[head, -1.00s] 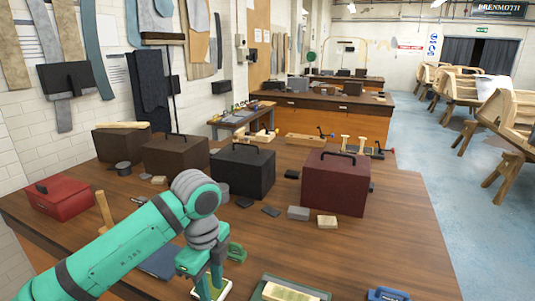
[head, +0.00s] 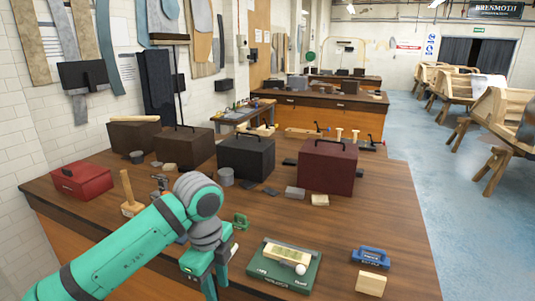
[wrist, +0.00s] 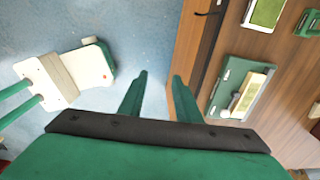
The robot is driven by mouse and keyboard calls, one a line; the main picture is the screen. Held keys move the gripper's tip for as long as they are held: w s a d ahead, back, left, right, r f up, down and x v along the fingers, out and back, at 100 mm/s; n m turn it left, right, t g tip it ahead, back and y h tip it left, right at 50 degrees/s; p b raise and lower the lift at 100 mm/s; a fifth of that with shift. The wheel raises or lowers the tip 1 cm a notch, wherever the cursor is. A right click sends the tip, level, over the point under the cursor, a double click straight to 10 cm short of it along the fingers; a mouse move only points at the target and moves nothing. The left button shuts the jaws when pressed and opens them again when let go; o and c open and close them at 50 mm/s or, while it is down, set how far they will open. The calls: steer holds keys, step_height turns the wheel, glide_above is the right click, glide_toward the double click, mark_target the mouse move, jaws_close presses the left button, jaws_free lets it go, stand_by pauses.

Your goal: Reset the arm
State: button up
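My teal arm reaches in from the lower left of the head view. My gripper (head: 208,287) points down near the front edge of the wooden workbench (head: 345,210). In the wrist view my gripper (wrist: 158,92) shows two green fingers standing apart, with nothing between them. Blue floor and the bench's edge lie beyond the fingertips. In the head view the fingertips are partly cut off by the bottom edge.
On the bench, a green board (head: 283,268) holds a pale block and a white ball. A blue item (head: 370,257), a wooden block (head: 371,284), a maroon case (head: 328,168), a black case (head: 247,157) and a red box (head: 81,181) stand around it.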

steer(key=w+d+f+n+t+h, duration=0.1)
steer(key=w+d+n+t+h, duration=0.25)
steer(key=d, duration=0.65)
steer(key=w+d+f+n+t+h, duration=0.1)
steer(key=w+d+n+t+h, duration=0.25)
steer(key=d, duration=0.65)
steer(key=w+d+f+n+t+h, duration=0.1)
steer(key=d+n+t+h, duration=0.3)
steer(key=d, duration=0.6)
steer(key=s+a+f+n+t+y, duration=0.3)
steer(key=s+a+f+n+y, duration=0.3)
steer(key=s+f, duration=0.4)
steer(key=s+a+f+n+t+y, duration=0.2)
steer(key=s+a+f+n+y, duration=0.1)
steer(key=s+f+n, duration=0.55)
steer(key=s+a+m+y, duration=0.1)
steer(key=s+a, duration=0.3)
steer(key=s, duration=0.8)
steer(key=s+a+f+m+g+y, duration=0.1)
steer(key=s+a, duration=0.4)
steer(key=s, duration=0.7)
steer(key=shift+a+f+m, duration=0.15)
steer(key=shift+f+m, duration=0.1)
steer(key=shift+m, duration=0.3)
steer(key=shift+s, duration=0.1)
